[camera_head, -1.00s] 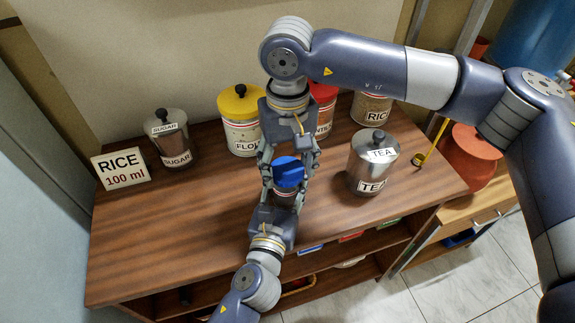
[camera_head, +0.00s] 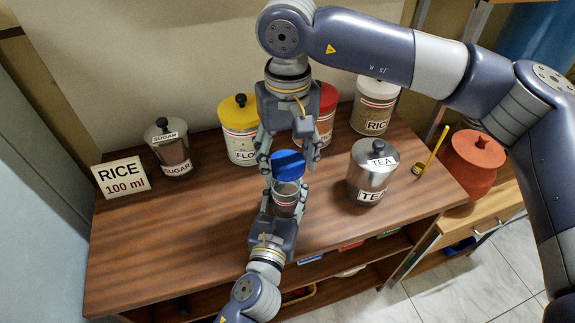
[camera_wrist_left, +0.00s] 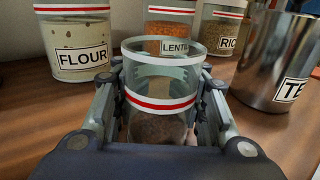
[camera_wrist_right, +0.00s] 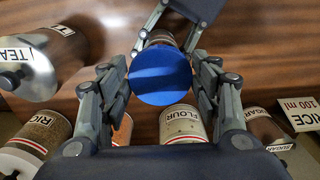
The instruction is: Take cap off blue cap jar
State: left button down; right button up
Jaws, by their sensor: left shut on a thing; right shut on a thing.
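My right gripper (camera_head: 288,162) is shut on the blue cap (camera_head: 288,166), which also shows in the right wrist view (camera_wrist_right: 160,76). My left gripper (camera_head: 286,205) is shut around the clear jar (camera_head: 286,194) and holds it upright. In the left wrist view the jar (camera_wrist_left: 160,103) has a red and white band, brown contents low inside and an open, uncapped rim. The cap is above the jar and apart from it. In the right wrist view the cap hides most of the jar (camera_wrist_right: 160,38).
A tea canister (camera_head: 372,170) stands right of the grippers. Flour (camera_head: 239,130), lentils (camera_head: 326,112) and rice (camera_head: 374,106) jars stand behind. A sugar jar (camera_head: 170,147) and a rice 100 ml sign (camera_head: 122,177) are at left. The front left of the wooden counter (camera_head: 160,250) is clear.

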pick_arm(q)
jog(key=c, duration=0.9)
grip_release()
